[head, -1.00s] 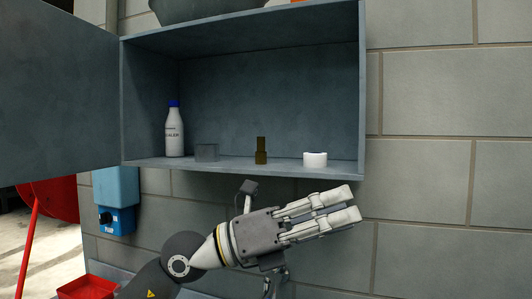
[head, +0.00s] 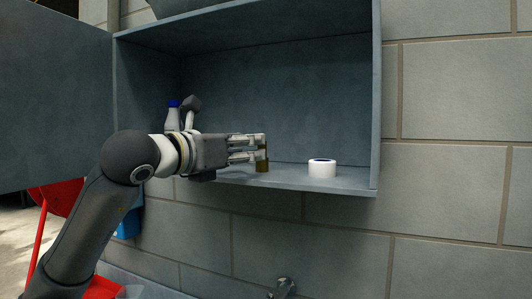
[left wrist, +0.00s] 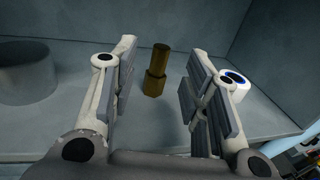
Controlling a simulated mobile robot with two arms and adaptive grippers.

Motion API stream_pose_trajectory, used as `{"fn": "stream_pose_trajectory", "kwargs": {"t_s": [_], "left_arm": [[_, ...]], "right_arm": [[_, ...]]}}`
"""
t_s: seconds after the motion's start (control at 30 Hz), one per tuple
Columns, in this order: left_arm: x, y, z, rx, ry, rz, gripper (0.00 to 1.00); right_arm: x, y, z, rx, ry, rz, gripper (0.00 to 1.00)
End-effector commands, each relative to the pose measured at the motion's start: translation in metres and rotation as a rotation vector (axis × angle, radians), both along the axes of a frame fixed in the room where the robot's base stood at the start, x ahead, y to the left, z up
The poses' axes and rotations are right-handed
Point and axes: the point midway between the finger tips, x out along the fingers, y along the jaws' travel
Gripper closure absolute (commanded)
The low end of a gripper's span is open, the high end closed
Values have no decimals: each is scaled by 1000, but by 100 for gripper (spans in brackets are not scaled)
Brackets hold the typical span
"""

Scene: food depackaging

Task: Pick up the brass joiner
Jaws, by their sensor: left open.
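The brass joiner (head: 262,165) stands upright on the cabinet's bottom shelf. In the left wrist view the brass joiner (left wrist: 156,72) shows whole, between and a little beyond the two open fingers. My left gripper (head: 262,147) reaches into the cabinet from the left, about level, with its fingertips at the joiner. In the left wrist view my left gripper (left wrist: 160,75) is open, with a gap on both sides of the joiner. In the head view the fingers hide part of the joiner. My right gripper is in neither view.
A white roll (head: 322,168) with a blue inner ring stands on the shelf right of the joiner. A white bottle with a blue cap (head: 173,112) is behind my gripper, mostly hidden. A grey round object (left wrist: 25,72) is at left. The cabinet (head: 376,100) has side walls.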

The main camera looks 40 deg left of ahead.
Motion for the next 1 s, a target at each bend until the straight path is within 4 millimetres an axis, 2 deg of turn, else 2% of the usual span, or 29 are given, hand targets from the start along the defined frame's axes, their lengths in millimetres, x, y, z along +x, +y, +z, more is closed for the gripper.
{"fn": "stream_pose_trajectory", "kwargs": {"t_s": [0.33,0.6,0.87,0.9,1.0], "left_arm": [[35,2,-1,-2,5,-3,58],[63,5,-3,0,0,-2,58],[65,5,-6,1,-1,-1,58],[65,5,-6,1,-1,-2,59],[65,5,-6,1,-1,-1,72]], "right_arm": [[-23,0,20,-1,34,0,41],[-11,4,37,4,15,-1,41],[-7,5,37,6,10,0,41],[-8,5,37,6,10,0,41],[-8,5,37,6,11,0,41]]}}
